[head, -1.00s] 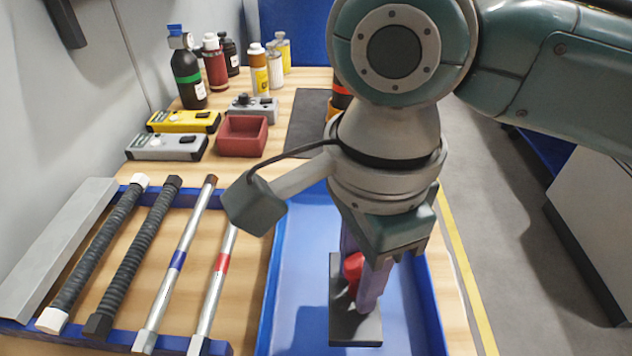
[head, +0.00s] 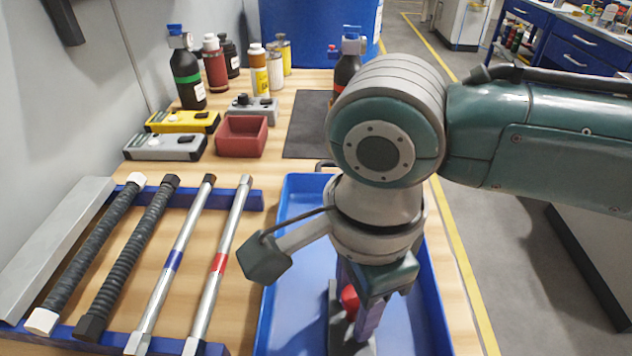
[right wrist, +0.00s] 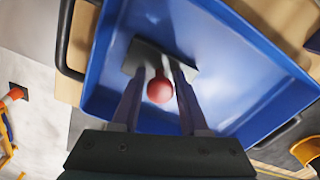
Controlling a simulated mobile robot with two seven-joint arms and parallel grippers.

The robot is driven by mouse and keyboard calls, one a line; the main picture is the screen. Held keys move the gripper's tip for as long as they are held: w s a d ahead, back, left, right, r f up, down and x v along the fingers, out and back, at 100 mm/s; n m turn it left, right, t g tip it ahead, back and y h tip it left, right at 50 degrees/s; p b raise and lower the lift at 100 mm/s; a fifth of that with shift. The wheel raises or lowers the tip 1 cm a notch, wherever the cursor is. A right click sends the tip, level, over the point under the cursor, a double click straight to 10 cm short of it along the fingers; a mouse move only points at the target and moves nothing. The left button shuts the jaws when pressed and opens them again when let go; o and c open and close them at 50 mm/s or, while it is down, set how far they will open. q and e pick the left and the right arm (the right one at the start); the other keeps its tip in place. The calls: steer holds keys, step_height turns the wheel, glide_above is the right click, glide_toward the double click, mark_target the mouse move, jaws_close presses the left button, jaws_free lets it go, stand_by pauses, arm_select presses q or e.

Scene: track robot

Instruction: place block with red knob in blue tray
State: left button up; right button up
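The block with red knob is a dark grey rectangular block (head: 338,337) with a round red knob (head: 350,300). My right gripper (head: 362,325) points down over the blue tray (head: 268,315) with its fingers on both sides of the knob. In the right wrist view the red knob (right wrist: 159,90) sits between the two fingers, and the dark block (right wrist: 150,57) lies across beyond their tips, within the tray's walls (right wrist: 92,60). I cannot tell whether the block touches the tray floor. My arm hides part of the tray. My left gripper is not in view.
Left of the tray, a blue rack (head: 245,200) holds several rods. Behind stand a red bin (head: 242,137), yellow and grey devices (head: 182,121) and several bottles (head: 187,80). A dark mat (head: 305,130) lies behind the tray. The table's right edge is close to the tray.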

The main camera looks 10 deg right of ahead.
steer(key=shift+o, duration=1.3)
steer(key=shift+r, duration=0.1)
step_height(320, 180, up, 11)
steer(key=p, duration=0.3)
steer(key=s+a+f+n+t+y, duration=0.25)
steer(key=s+n, duration=0.35)
steer(key=n, duration=0.5)
steer(key=s+d+n+h, duration=0.1)
steer(key=s+d+n, duration=0.2)
steer(key=d, duration=0.3)
steer(key=s+d+n+t+h, duration=0.1)
steer(key=s+d+n, duration=0.2)
steer(key=d, duration=0.3)
steer(key=shift+f+n, duration=0.2)
steer(key=shift+n, duration=0.7)
